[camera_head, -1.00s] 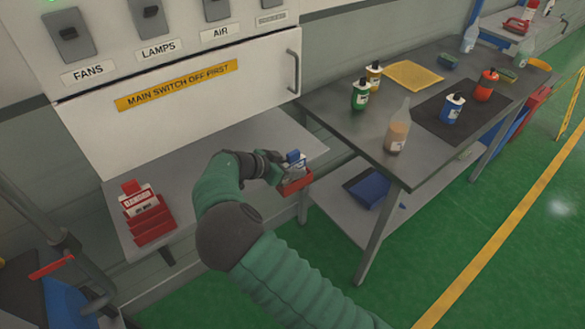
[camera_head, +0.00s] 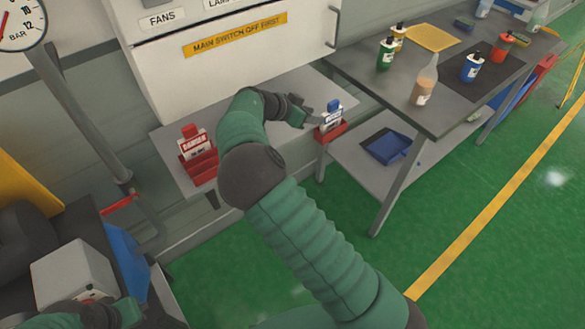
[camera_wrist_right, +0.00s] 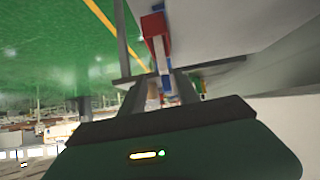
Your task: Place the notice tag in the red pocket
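The notice tag (camera_head: 331,116), white with dark print and a blue top, stands upright in the small red pocket (camera_head: 331,133) at the shelf's right front corner. Its lower end is hidden inside the pocket. My right gripper (camera_head: 313,119) is just left of the tag, with its fingers pointing at it. In the right wrist view, the two fingers (camera_wrist_right: 165,88) stand apart, with the red pocket (camera_wrist_right: 156,25) beyond them. My left gripper is not visible; only green and dark parts of that arm show at bottom left.
A red holder (camera_head: 200,165) with a "DANGER" tag stands on the grey shelf's left part. The switch cabinet (camera_head: 235,70) rises behind. A workbench (camera_head: 370,75) with several bottles is at right, with a blue tray (camera_head: 387,147) beneath. Green floor is clear at front right.

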